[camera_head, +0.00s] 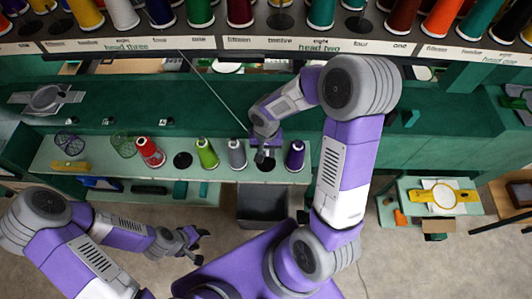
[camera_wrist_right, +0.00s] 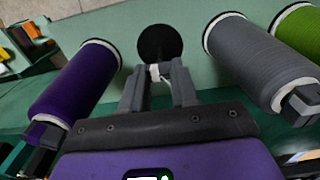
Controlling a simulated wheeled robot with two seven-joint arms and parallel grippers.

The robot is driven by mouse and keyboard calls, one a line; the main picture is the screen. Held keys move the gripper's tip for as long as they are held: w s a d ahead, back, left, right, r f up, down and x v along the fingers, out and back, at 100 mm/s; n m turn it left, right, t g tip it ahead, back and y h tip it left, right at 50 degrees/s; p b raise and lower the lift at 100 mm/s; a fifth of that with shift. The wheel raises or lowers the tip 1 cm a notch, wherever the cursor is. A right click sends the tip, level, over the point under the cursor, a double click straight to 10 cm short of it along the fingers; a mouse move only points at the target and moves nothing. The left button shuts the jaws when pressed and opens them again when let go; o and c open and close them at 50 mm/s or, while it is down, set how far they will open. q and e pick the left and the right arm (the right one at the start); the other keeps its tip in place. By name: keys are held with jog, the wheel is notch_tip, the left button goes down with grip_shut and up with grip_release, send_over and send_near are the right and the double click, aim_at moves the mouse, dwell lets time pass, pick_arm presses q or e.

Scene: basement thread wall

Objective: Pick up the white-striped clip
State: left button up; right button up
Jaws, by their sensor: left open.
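A small white object (camera_wrist_right: 154,72) shows between the fingertips of my right gripper (camera_wrist_right: 156,84) in the right wrist view. It may be the white-striped clip, but its stripes cannot be made out. The fingers stand a little apart, and I cannot tell whether they press on it. In the head view my right gripper (camera_head: 263,155) points down over the shelf, by a black disc (camera_head: 267,165) between the grey and purple spools. My left gripper (camera_head: 194,242) is open and empty, low over the floor area in front of the shelf.
On the pale green shelf (camera_head: 220,172) stand red (camera_head: 149,152), green (camera_head: 206,153), grey (camera_head: 237,154) and purple (camera_head: 295,155) spools. The grey and purple ones flank my right gripper closely. A dark bin (camera_head: 262,203) is below. A spool rack crosses the top.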

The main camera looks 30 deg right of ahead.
aim_at(266, 153)
grip_shut()
notch_tip(266, 153, up, 10)
jog(key=shift+p, duration=0.35)
dwell(0.4)
